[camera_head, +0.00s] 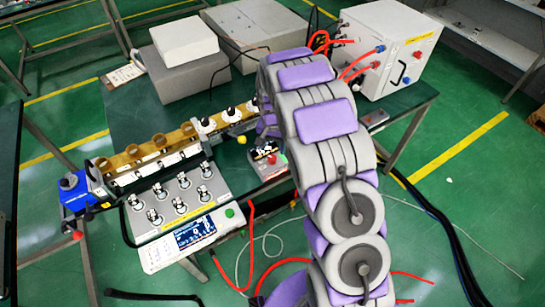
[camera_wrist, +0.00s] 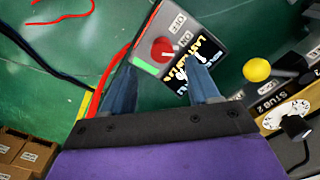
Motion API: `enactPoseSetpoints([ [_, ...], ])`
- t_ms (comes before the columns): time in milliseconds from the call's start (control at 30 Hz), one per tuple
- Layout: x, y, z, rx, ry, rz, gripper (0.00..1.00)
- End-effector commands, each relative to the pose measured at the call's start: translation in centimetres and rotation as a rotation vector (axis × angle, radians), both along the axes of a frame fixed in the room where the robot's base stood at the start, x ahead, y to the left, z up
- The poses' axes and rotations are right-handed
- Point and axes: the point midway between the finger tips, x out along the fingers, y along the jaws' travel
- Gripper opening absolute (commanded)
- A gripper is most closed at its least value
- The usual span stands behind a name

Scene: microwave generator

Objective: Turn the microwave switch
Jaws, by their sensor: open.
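The microwave switch is a red round knob (camera_wrist: 163,50) on a small grey box (camera_wrist: 205,25) with ON and OFF labels and a black, yellow-lettered panel. In the head view the box (camera_head: 266,162) sits at the table's front edge, just left of my arm, with its red knob (camera_head: 272,159) showing. My gripper (camera_wrist: 162,68) is open in the wrist view, with one blue finger on each side of the box's near part. The knob lies between and slightly beyond the fingertips; contact cannot be told. In the head view my arm hides most of the gripper.
A yellow ball-shaped knob (camera_wrist: 257,69) and a dial marked STUB 2 (camera_wrist: 287,114) are right of the switch. A brass-coloured waveguide (camera_head: 150,149), a control panel (camera_head: 180,205) and a white unit (camera_head: 392,47) stand on the table (camera_head: 125,105). Red hoses hang near the front edge.

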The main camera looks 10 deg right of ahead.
Motion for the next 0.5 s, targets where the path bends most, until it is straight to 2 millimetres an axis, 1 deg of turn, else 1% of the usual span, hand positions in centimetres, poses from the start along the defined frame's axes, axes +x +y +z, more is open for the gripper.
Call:
enactPoseSetpoints([
  [33,-0.1,0.1,-1.3,0.000,0.004,0.001,0.60],
  [200,-0.1,0.1,-3.9,0.000,0.001,0.001,0.60],
  [333,0.0,0.1,-5.1,-0.001,0.000,0.001,0.60],
  [500,0.0,0.1,-5.8,-0.001,-0.002,0.001,0.60],
])
